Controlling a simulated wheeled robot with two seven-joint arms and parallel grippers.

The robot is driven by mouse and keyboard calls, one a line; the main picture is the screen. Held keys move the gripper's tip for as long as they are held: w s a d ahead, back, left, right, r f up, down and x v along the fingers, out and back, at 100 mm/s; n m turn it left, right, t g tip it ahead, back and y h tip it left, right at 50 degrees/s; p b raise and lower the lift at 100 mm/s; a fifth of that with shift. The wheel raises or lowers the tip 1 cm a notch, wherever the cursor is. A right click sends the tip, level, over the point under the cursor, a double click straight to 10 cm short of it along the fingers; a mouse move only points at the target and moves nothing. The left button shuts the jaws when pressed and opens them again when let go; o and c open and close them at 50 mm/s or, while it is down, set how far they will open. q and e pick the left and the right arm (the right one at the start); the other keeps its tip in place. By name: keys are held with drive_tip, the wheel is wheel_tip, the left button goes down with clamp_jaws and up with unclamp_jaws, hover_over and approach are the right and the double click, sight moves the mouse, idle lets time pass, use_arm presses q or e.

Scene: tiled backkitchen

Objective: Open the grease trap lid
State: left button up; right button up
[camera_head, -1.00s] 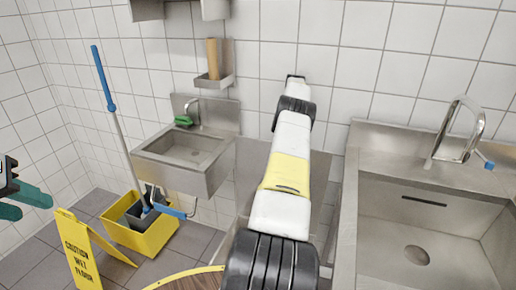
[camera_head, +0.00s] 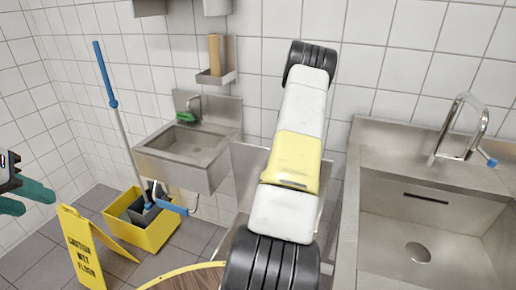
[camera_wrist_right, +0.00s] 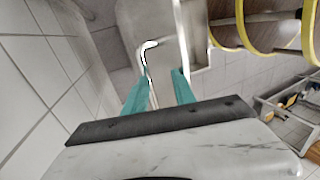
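In the right wrist view, the two teal fingers of my right gripper (camera_wrist_right: 163,82) are apart. A pale bent bar (camera_wrist_right: 142,55), which looks like a handle, lies just beyond them, close to the left finger. I cannot tell whether they touch. A flat grey metal surface (camera_wrist_right: 165,18), seemingly the grease trap lid, lies beyond the bar. In the head view my right arm covers most of the steel unit (camera_head: 246,165) between the sinks, and the right gripper is hidden. My left gripper (camera_head: 36,201) is at the left edge, its teal fingers spread and empty.
A small hand sink (camera_head: 190,150) is left of my arm and a large steel sink (camera_head: 420,225) is right. A yellow mop bucket (camera_head: 150,235), a mop (camera_head: 104,75) and a yellow wet floor sign (camera_head: 82,250) stand at left. A tiled wall is close behind.

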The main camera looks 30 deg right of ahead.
drive_tip(key=s+a, duration=0.6)
drive_tip(key=shift+s+a+r, duration=0.15)
drive_tip(key=shift+r, duration=0.25)
drive_tip(key=w+d+r, duration=0.3)
drive_tip(key=w+d, duration=0.2)
drive_tip(key=d, duration=0.1)
drive_tip(key=shift+d+r, duration=0.25)
drive_tip(key=shift+r, duration=0.05)
idle(0.6)
idle(0.5)
drive_tip(key=s+a+r+m+t+h, duration=0.1)
drive_tip(key=a+r+t, duration=0.1)
drive_tip(key=a+r, duration=0.8)
drive_tip(key=a+r+m+t+h, duration=0.1)
drive_tip(key=a+r+m+t, duration=0.1)
drive_tip(key=a+r, duration=0.75)
drive_tip(key=s+a+f+m+t+y, duration=0.1)
drive_tip(key=s+a+m+t, duration=0.3)
drive_tip(key=s+a, duration=1.4)
drive_tip(key=shift+a+f+t, duration=0.25)
drive_tip(key=shift+a+t, duration=0.05)
drive_tip(key=shift+a, duration=0.75)
